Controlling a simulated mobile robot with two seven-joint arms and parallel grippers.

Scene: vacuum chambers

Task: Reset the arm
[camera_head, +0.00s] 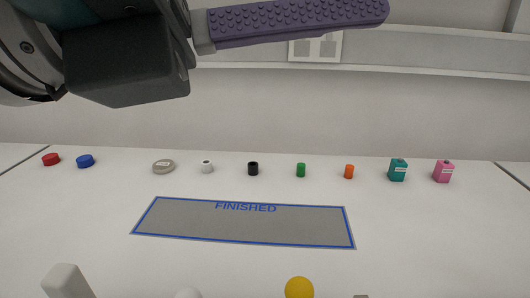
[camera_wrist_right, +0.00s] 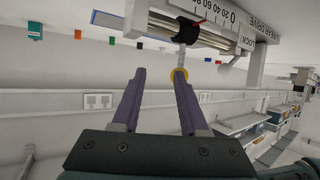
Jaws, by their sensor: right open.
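In the head view, my left arm comes in from the upper left. Its gripper (camera_head: 370,12) shows one purple, studded finger pointing right, high above the table; whether it is open is hidden. In the right wrist view, my right gripper (camera_wrist_right: 159,74) has two purple fingers apart with nothing gripped between them. A yellow ball-like knob (camera_wrist_right: 179,74) appears partly behind its right fingertip, below a device marked with a scale and "LOCK" (camera_wrist_right: 225,20). I cannot tell whether they touch. The yellow knob also shows at the bottom of the head view (camera_head: 299,287).
A blue-bordered mat marked "FINISHED" (camera_head: 240,222) lies empty on the white table. Behind it stand a red cap (camera_head: 51,159), blue cap (camera_head: 85,161), grey disc (camera_head: 163,167), several small cylinders, a teal box (camera_head: 398,171) and a pink box (camera_head: 443,172). A white block (camera_head: 68,281) stands front left.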

